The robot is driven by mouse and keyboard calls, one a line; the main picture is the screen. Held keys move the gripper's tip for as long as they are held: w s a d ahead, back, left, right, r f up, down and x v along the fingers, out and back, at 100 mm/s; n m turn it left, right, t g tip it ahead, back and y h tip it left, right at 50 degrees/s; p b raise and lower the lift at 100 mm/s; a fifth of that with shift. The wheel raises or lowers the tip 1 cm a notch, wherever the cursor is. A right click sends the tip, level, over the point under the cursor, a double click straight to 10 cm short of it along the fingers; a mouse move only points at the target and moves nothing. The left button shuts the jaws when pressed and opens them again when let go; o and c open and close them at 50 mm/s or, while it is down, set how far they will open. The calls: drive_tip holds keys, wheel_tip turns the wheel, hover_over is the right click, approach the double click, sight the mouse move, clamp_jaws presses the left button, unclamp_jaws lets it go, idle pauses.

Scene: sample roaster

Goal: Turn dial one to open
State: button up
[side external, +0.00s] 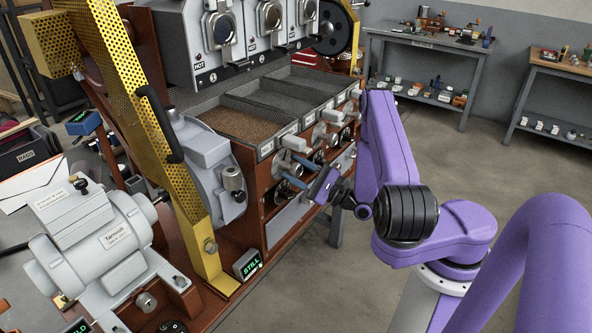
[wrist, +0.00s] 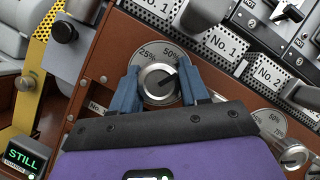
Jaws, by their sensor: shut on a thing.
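Dial one (wrist: 158,82) is a round silver knob on a grey scale plate on the brown front panel in the wrist view. Its scale shows 25% and 50%; the lower part is hidden by my gripper. The dark mark on the knob points to the upper right, seemingly beyond the 50% label; I cannot read its exact value. My gripper (wrist: 158,90) has its two blue fingers on either side of the knob, shut on it. In the side external view my gripper (side external: 291,180) is at the panel front, and the knob is hard to make out between the fingers.
A second dial (wrist: 285,146) lies to the lower right. Several trays (side external: 240,122) with No. labels sit above the dials. A yellow perforated guard (side external: 140,110) and a STILL display (side external: 247,264) are to the left. Open floor lies right of the machine.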

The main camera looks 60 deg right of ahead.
drive_tip(key=shift+d+m+h, duration=0.2)
drive_tip(key=shift+m+h, duration=0.2)
drive_tip(key=shift+m, duration=0.4)
drive_tip(key=o, duration=1)
drive_tip(key=shift+a, duration=0.1)
drive_tip(key=shift+f+v, duration=0.15)
drive_tip(key=shift+v, duration=4.15)
drive_tip(key=shift+f+v, duration=0.15)
drive_tip(key=shift+v, duration=4.2)
drive_tip(key=shift+w, duration=0.1)
